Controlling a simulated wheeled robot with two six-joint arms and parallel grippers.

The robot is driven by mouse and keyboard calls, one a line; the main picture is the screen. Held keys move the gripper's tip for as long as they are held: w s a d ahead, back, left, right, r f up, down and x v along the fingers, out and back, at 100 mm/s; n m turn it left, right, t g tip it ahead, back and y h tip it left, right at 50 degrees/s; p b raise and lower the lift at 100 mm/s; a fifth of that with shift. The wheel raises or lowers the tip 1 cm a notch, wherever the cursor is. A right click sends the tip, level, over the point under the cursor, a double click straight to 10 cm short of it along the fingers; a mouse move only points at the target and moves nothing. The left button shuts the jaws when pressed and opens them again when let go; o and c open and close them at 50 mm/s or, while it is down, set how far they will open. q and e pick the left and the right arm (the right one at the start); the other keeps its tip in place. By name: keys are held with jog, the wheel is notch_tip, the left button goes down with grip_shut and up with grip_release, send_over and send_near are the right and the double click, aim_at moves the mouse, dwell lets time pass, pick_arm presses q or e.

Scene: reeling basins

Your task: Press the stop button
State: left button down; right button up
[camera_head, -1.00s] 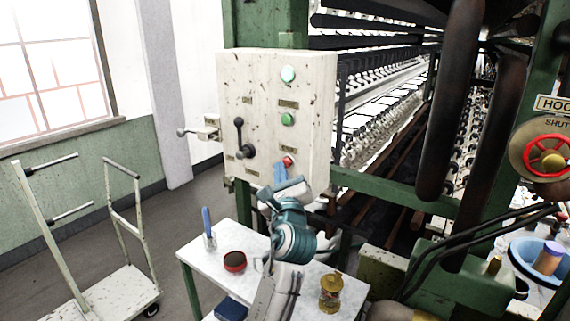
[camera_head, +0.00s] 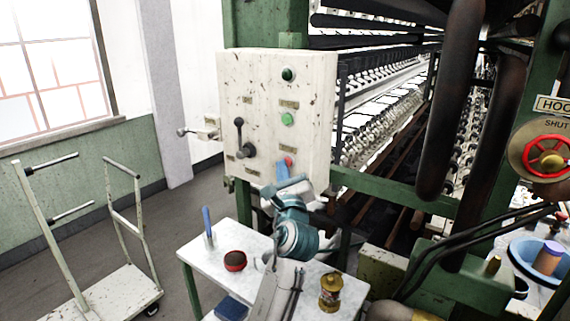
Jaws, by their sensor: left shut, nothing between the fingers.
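A pale, chipped control box (camera_head: 265,110) hangs on a green post. The red stop button (camera_head: 288,161) is low on its right side, partly covered by my left gripper. My left gripper (camera_head: 282,170) has blue fingers, is shut and empty, and is at the button's lower left edge. I cannot tell from this angle whether the fingertips touch it. Above it are a green button (camera_head: 288,119) and a dark green lamp (camera_head: 288,74). My right gripper is not in view.
A black lever (camera_head: 240,135) is on the box's left. Below, a small table (camera_head: 205,265) holds a red bowl (camera_head: 235,261) and a brass jar (camera_head: 330,292). Machine frame and dark pipes (camera_head: 455,100) fill the right. A trolley (camera_head: 120,295) stands left.

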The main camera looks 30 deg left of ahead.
pick_arm(q)
jog(key=shift+s+a+p, duration=0.1)
jog(key=shift+s+p, duration=0.45)
jog(key=shift+s, duration=0.3)
jog(key=s+p, duration=0.2)
jog(key=s, duration=0.3)
jog(key=shift+a, duration=0.15)
jog(key=shift+f, duration=0.1)
dwell(0.6)
